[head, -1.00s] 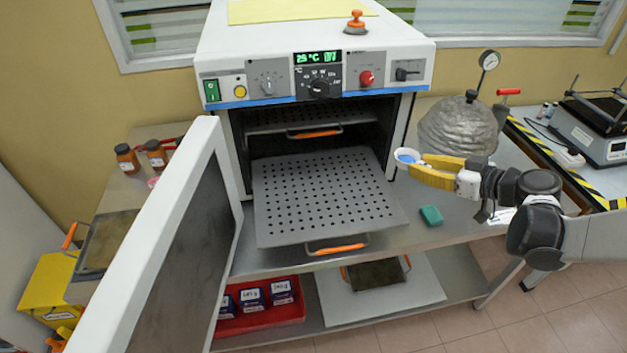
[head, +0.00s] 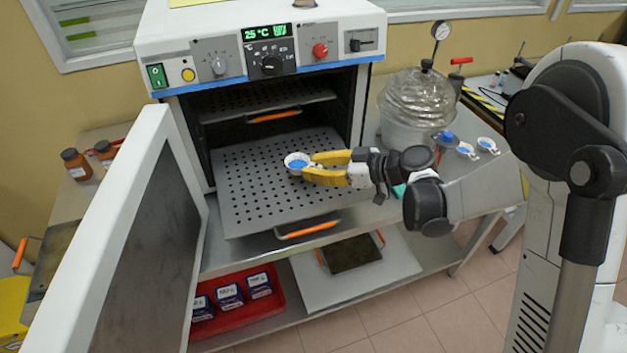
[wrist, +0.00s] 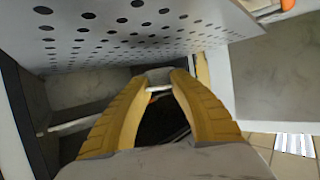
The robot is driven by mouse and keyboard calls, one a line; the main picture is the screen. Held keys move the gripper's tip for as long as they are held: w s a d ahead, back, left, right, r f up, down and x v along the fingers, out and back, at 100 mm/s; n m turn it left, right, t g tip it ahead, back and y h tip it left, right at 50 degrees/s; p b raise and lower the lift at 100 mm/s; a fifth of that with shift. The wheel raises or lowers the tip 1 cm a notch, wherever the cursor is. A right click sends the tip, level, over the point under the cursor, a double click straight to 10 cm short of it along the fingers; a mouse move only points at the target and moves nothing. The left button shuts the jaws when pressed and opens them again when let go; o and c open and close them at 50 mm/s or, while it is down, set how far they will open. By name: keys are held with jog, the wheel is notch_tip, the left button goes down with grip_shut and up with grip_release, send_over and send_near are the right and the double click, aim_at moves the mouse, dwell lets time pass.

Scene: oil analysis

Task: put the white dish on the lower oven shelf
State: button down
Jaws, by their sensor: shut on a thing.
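The white dish (head: 297,160), with blue inside, is held at the tips of my gripper's yellow fingers (head: 309,166). In the head view it appears over the perforated lower oven shelf (head: 255,200), right of the shelf's middle; I cannot tell its height above the shelf. The shelf is pulled partly out, with an orange handle in front. In the wrist view my gripper (wrist: 158,84) is shut on the dish, of which only a pale edge shows between the fingertips. The perforated shelf (wrist: 130,40) fills the top of that view.
The oven door (head: 150,220) stands open at the left. The upper shelf (head: 265,98) is inside the oven. A glass dome vessel (head: 415,105) stands to the right, with two more small dishes (head: 466,151) (head: 488,145) beside it. A red tray (head: 240,305) is below.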

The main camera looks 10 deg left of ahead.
aim_at(314, 185)
jog(key=shift+f+b, duration=0.75)
jog(key=shift+f, duration=1.1)
jog(key=shift+f, duration=0.15)
jog(key=c, duration=1.2)
grip_release()
jog(key=shift+c, duration=0.2)
jog(key=shift+d+r, duration=0.25)
jog(key=shift+r, duration=0.05)
jog(key=p+v, duration=0.3)
jog(key=v, duration=0.8)
jog(key=shift+d+r, duration=0.1)
jog(key=shift+d, duration=0.15)
